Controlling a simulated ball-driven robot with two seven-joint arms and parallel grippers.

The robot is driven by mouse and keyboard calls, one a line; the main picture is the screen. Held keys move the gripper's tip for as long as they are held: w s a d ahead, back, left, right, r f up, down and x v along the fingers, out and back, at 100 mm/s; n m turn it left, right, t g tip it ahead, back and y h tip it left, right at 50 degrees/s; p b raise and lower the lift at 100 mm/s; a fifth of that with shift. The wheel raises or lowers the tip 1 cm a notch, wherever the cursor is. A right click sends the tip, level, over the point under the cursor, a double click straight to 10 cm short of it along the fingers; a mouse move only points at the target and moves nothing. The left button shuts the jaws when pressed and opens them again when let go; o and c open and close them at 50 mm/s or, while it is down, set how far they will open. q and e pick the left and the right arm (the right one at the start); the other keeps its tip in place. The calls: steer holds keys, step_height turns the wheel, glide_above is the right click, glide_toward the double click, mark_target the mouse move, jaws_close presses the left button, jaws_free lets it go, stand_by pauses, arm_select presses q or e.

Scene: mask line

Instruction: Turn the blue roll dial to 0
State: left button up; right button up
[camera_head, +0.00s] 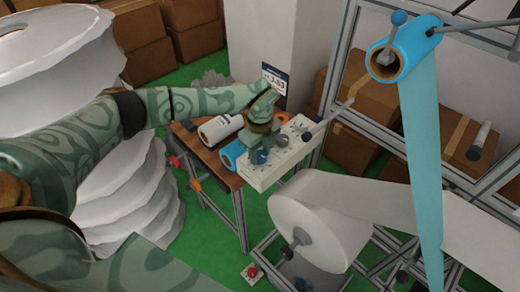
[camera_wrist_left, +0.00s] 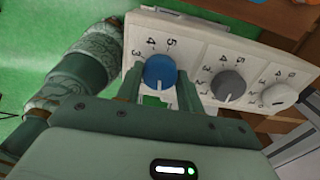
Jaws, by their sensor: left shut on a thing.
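The blue roll dial (camera_wrist_left: 159,71) sits on a white control panel (camera_wrist_left: 200,57), at the panel's left end in the left wrist view. Its white pointer mark points toward the bottom of that picture. Printed digits 3, 4 and 5 show around its left and upper sides; no 0 can be read beside it. My left gripper (camera_wrist_left: 160,86) is shut on the dial, with one finger on each side. In the head view the left gripper (camera_head: 260,148) reaches down over the panel (camera_head: 262,178), and the dial shows only as a small dark blue spot. My right gripper is not in view.
A grey dial (camera_wrist_left: 228,86) and a white knob (camera_wrist_left: 279,96) sit right of the blue dial. White and blue rolls (camera_head: 220,130) lie on the wooden table (camera_head: 212,170). A large white roll (camera_head: 320,235) and a metal frame (camera_head: 345,45) stand right of the panel.

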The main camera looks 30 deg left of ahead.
mark_target(260, 155)
arm_select(q)
steer(key=shift+w+r, duration=0.1)
steer(key=shift+w, duration=0.05)
stand_by(0.3)
steer(key=o, duration=1)
step_height(260, 155, up, 16)
steer(key=shift+r, duration=0.1)
